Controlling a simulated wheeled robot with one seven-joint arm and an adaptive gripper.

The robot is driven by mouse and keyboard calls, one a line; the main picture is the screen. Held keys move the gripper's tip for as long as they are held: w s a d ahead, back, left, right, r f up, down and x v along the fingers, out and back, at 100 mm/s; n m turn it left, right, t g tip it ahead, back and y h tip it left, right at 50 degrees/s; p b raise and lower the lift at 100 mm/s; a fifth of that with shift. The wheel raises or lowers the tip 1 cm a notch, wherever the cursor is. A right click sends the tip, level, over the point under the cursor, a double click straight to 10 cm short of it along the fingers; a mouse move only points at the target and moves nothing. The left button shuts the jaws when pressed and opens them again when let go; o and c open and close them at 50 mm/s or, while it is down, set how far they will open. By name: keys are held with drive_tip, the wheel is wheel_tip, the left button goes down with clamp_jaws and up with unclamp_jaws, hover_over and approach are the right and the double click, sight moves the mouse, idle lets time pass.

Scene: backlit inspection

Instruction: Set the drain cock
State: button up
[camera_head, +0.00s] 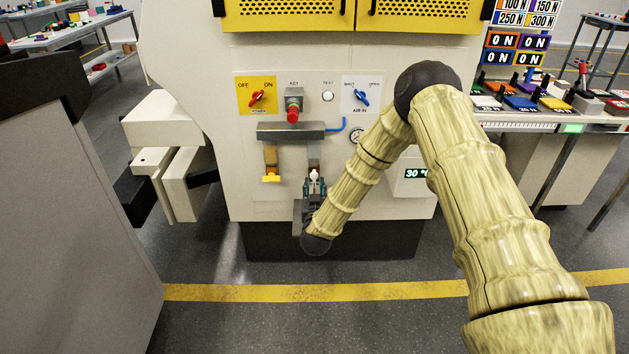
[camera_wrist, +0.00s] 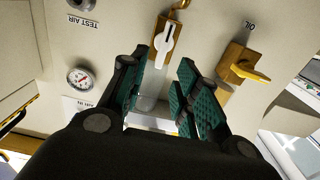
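A brass cock with a white lever (camera_wrist: 164,40) is on the machine's front panel; its lever also shows in the head view (camera_head: 314,174). No label for it is readable, so I cannot confirm that it is the drain cock. A second brass cock with a yellow lever (camera_wrist: 250,71) is beside it, labelled OIL in the wrist view; it also shows in the head view (camera_head: 271,174). My gripper (camera_wrist: 163,66) is open, its green-padded fingers pointing at the white lever. The lever's end lies near the gap between the fingertips; I cannot tell whether they touch.
A pressure gauge (camera_wrist: 81,79) is close to my gripper's left finger in the wrist view.

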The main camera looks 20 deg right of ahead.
sight(314, 177)
drive_tip(key=shift+x, duration=2.55)
clamp_jaws()
